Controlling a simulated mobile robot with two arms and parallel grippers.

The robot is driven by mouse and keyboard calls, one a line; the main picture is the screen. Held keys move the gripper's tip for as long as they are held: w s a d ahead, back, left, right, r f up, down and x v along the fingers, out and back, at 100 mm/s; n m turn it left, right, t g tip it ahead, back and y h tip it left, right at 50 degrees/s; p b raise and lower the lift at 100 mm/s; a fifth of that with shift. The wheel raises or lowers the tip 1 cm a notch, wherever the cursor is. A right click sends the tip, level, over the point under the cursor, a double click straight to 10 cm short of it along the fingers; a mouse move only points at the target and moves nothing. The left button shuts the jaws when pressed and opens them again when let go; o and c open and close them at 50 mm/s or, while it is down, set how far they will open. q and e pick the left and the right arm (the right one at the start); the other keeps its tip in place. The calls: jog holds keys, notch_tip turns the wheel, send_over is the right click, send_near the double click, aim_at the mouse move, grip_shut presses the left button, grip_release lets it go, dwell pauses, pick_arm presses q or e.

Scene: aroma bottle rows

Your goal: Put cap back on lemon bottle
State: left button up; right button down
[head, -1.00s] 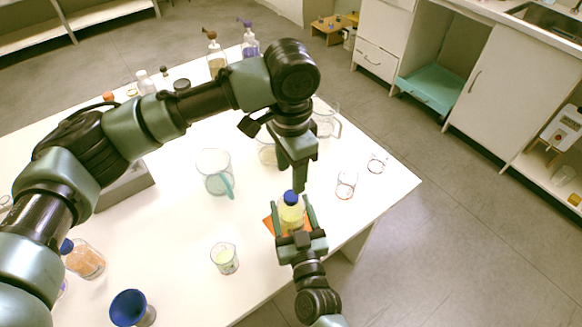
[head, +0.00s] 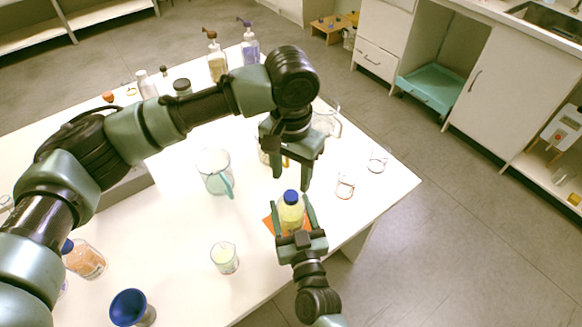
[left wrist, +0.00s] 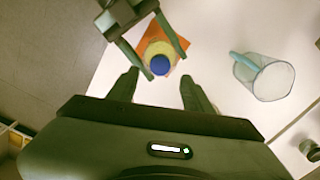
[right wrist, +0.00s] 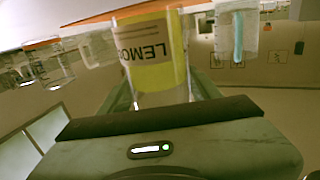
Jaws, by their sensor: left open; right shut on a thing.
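The lemon bottle (head: 291,215) holds yellow liquid and stands over an orange mat (head: 269,224) near the table's front edge. Its blue cap (head: 291,196) sits on its top; it also shows in the left wrist view (left wrist: 160,65). My right gripper (head: 292,204) is shut around the bottle's sides. In the right wrist view the bottle's LEMON label (right wrist: 153,52) appears upside down between the fingers. My left gripper (head: 291,181) is open and empty, just above and behind the cap. In the left wrist view the cap lies between and beyond its fingertips (left wrist: 158,77).
A pitcher with a teal handle (head: 213,172) stands left of the bottle. A small beaker (head: 225,258) and a blue funnel (head: 130,307) are toward the front left. Glassware (head: 345,187) stands to the right. Pump bottles (head: 216,62) are at the back.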

aim_at(291, 195)
pick_arm(q)
jog(key=shift+f, duration=3.2)
grip_shut()
jog(key=m, duration=0.4)
jog(key=shift+m, duration=0.4)
jog(key=shift+o, duration=0.7)
grip_release()
notch_tip(291, 195, up, 12)
